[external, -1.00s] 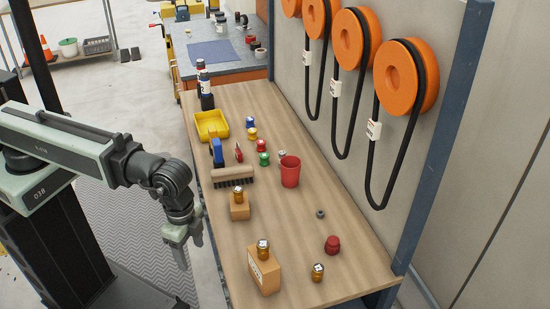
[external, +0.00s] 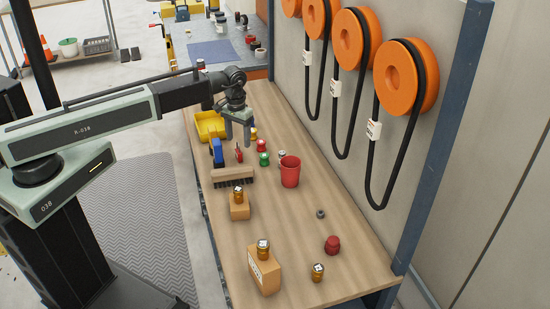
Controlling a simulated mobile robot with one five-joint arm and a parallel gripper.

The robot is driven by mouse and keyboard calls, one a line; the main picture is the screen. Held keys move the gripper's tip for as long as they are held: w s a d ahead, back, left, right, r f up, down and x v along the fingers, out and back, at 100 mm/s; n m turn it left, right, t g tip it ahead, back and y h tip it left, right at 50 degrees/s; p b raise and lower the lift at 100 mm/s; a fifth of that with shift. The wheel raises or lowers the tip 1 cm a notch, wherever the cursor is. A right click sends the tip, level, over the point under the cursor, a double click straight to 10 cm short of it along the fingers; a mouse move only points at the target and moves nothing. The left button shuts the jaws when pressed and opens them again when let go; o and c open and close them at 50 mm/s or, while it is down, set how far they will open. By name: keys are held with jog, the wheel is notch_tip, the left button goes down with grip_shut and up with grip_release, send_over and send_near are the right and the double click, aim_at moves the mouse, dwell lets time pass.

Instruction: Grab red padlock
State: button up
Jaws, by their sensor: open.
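The red padlock (external: 261,146) appears as a small red item with a pale top on the wooden bench, between a yellow padlock-like item (external: 253,134) and a green one (external: 264,158). My gripper (external: 238,142) is open and empty, fingers pointing down, above the bench just left of the red padlock in the picture. It is apart from the padlock. Its exact height over the bench is hard to tell. The blue item behind the yellow one is hidden by my gripper.
A yellow bin (external: 209,126) and a blue-handled item (external: 217,152) lie left. A brush (external: 233,178) and red cup (external: 290,172) stand nearer the camera. A box (external: 264,272) and red knob-like item (external: 333,245) are at the near end. Orange reels (external: 400,80) with hanging cables line the wall.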

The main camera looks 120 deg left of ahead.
aim_at(240, 152)
jog(key=f+b, duration=0.4)
jog(key=f, duration=0.1)
jog(key=f+b, duration=0.2)
jog(key=shift+a+f+b, duration=0.25)
jog(key=shift+f+b, duration=0.1)
jog(key=shift+b, duration=0.05)
jog(key=shift+r, duration=0.2)
